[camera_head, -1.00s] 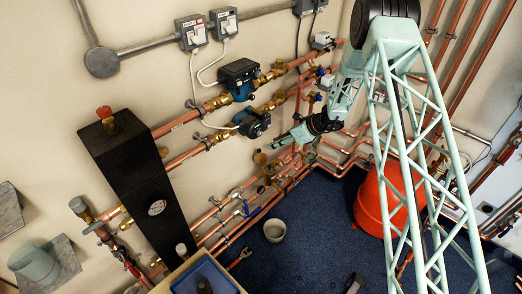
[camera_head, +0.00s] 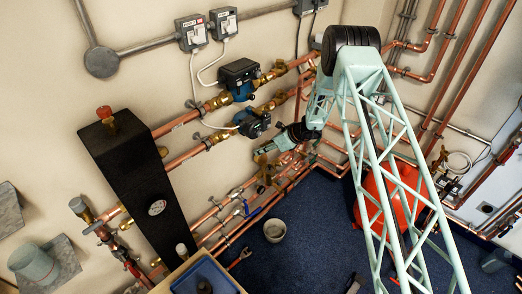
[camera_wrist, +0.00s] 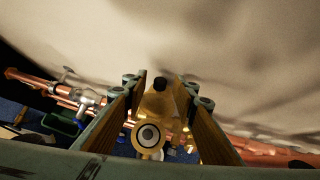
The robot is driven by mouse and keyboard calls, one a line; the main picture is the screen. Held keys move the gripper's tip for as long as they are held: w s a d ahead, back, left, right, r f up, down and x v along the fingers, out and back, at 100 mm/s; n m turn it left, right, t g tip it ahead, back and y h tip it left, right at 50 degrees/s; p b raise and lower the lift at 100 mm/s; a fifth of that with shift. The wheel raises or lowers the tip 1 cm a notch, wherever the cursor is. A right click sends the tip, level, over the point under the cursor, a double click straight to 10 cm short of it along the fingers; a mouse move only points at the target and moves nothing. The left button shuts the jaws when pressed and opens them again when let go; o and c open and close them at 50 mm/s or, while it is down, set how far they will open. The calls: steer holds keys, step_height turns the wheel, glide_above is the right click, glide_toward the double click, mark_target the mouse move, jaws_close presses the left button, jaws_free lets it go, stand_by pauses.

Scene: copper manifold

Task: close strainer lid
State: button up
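A brass strainer fitting (camera_wrist: 158,108) shows in the wrist view between my gripper's fingers.
Copper pipes (camera_head: 234,208) run along the wall below. Blue pumps (camera_head: 252,123) are close at the upper left. A black box with a gauge (camera_head: 135,175) stands further left. A grey bucket (camera_head: 274,231) and a red vessel (camera_head: 390,190) are on the blue floor.

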steer(key=shift+w+a+f, duration=0.1)
steer(key=shift+a+f, duration=0.1)
steer(key=shift+c, duration=0.4)
jaws_close()
